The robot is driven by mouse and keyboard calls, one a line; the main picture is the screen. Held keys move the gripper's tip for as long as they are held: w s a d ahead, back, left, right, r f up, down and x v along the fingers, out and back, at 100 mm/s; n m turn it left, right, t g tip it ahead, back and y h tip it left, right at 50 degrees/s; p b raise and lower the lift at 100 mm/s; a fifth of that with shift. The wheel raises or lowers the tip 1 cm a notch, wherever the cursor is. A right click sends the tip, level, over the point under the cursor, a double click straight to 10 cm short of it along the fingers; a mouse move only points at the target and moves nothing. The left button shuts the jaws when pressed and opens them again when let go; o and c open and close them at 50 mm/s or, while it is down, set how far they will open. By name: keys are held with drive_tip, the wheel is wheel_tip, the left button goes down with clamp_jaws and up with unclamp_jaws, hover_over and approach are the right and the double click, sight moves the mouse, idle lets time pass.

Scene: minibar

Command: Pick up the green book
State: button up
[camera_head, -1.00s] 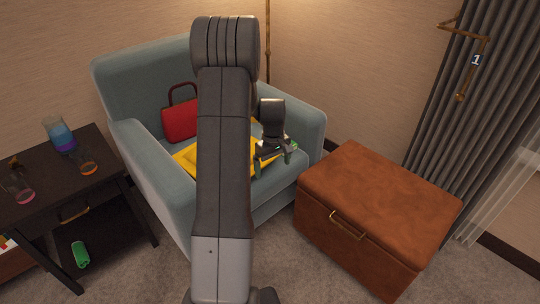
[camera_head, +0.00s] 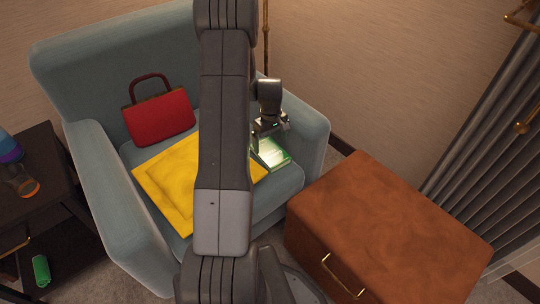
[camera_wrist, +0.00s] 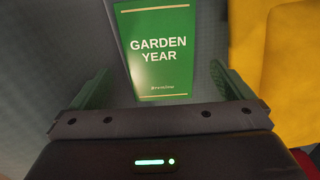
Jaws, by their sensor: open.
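The green book (camera_head: 273,152) lies on the seat of the blue-grey armchair (camera_head: 288,190), near its right arm. In the wrist view the green book (camera_wrist: 161,50) reads "GARDEN YEAR" and lies ahead of my fingers, between their lines. My gripper (camera_head: 268,138) is just above the book in the head view, and part of the book is hidden behind it. In the wrist view my gripper (camera_wrist: 163,92) has its two fingers wide apart with nothing between them. I cannot tell the exact height gap to the book.
A yellow cloth-like item (camera_head: 165,180) lies on the seat left of the book, partly behind my arm; it shows in the wrist view too (camera_wrist: 295,85). A red handbag (camera_head: 160,115) stands behind it. A brown leather chest (camera_head: 385,225) stands right; a dark side table (camera_head: 50,175) left.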

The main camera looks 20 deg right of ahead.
sight(270, 151)
drive_tip(key=f, duration=0.1)
drive_tip(key=f+b, duration=0.1)
drive_tip(key=f, duration=0.3)
drive_tip(key=shift+w+f+b, duration=0.2)
drive_tip(key=shift+w+b, duration=0.05)
drive_tip(key=shift+b, duration=0.15)
drive_tip(key=shift+r, duration=0.1)
drive_tip(key=c, duration=1)
